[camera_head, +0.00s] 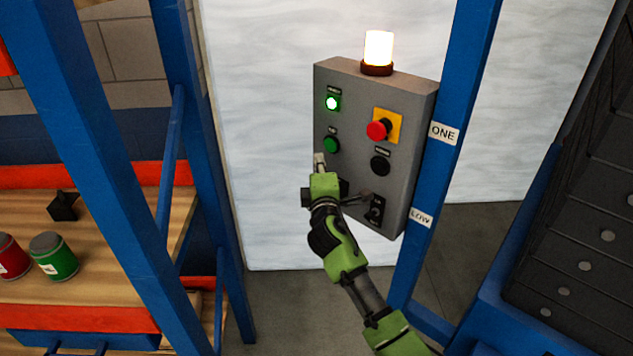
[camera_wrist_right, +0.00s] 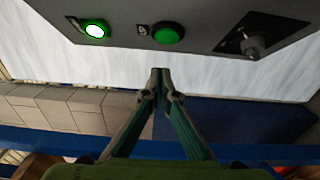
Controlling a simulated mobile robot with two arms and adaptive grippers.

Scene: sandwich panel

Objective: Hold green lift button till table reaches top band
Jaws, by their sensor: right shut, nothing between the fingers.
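A grey control panel (camera_head: 355,85) hangs beside a blue post. On its left side, a round green button (camera_head: 331,144) sits below a lit green lamp (camera_head: 332,103); the label above the button is too small to read. My right gripper (camera_head: 320,160) is shut and empty, its fingertips just below the green button in the head view. In the wrist view, the fingertips (camera_wrist_right: 160,74) show apart from the green button (camera_wrist_right: 168,33). The post carries a "ONE" label (camera_head: 444,133) and a "LOW" label (camera_head: 421,217). I cannot identify the lift table or a top band. My left gripper is out of view.
The panel also bears a red mushroom button (camera_head: 377,130) on yellow, a black button (camera_head: 380,165) and a rotary switch (camera_head: 375,210). A lit beacon (camera_head: 378,48) stands on top. Red (camera_head: 10,258) and green (camera_head: 53,256) cans sit on a left shelf. Dark drawers (camera_head: 590,230) stand right.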

